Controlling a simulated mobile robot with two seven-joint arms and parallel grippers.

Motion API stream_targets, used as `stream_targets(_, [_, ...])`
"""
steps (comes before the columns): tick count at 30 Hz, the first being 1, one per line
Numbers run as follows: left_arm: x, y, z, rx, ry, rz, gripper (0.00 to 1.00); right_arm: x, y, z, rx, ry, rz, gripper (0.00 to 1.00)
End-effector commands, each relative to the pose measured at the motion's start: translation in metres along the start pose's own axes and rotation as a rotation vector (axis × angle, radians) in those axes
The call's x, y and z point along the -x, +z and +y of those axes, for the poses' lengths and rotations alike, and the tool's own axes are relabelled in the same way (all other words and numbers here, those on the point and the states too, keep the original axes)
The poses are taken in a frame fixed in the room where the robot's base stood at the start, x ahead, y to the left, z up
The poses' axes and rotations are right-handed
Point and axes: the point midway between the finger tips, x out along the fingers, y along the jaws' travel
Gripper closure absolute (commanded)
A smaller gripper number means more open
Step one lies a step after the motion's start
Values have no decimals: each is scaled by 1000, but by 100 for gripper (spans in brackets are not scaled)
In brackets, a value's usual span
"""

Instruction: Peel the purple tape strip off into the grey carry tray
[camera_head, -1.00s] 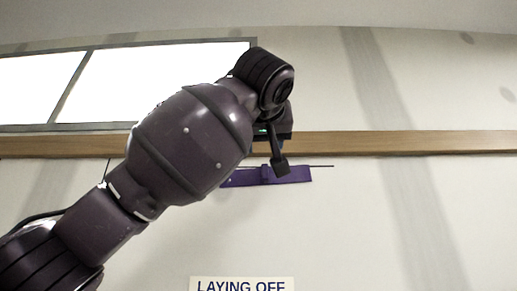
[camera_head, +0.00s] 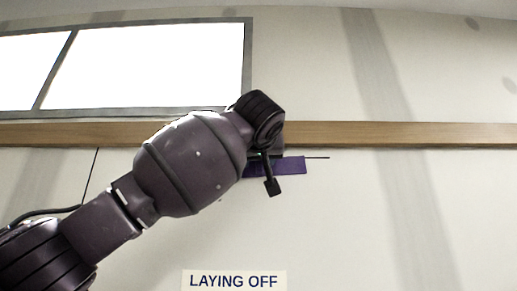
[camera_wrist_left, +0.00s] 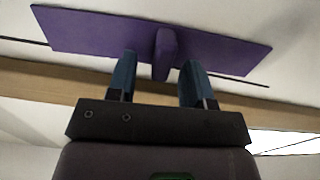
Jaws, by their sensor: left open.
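The purple tape strip (camera_head: 290,166) is stuck along the pale wall just below the wooden rail, partly hidden behind my left wrist in the head view. In the left wrist view the strip (camera_wrist_left: 90,33) spans the upper part of the picture, with a raised purple tab (camera_wrist_left: 164,50) at its middle. My left gripper (camera_head: 268,174) is in front of the strip. Its two blue-grey fingers (camera_wrist_left: 159,66) are apart, one on each side of the tab, with gaps showing between. The grey carry tray and my right gripper are not in view.
A wooden rail (camera_head: 400,133) runs across the wall above the strip. A thin dark line (camera_head: 318,158) extends past the strip's end. A bright framed window (camera_head: 150,65) is at upper left. A "LAYING OFF" sign (camera_head: 234,281) is below. The wall to the right is clear.

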Motion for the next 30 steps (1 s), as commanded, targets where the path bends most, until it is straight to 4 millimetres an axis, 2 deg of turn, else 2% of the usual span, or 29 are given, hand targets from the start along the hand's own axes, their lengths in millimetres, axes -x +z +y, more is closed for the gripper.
stream_targets(8, [-1, 1, 0, 0, 0, -1, 53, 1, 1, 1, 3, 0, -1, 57])
stream_targets(15, [-1, 0, 0, 0, 0, 0, 88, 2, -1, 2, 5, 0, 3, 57])
stream_targets(18, [-1, 0, 0, 0, 0, 0, 100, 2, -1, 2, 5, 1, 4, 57])
stream_targets(30, [6, 0, 0, 0, 0, 0, 100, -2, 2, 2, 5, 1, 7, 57])
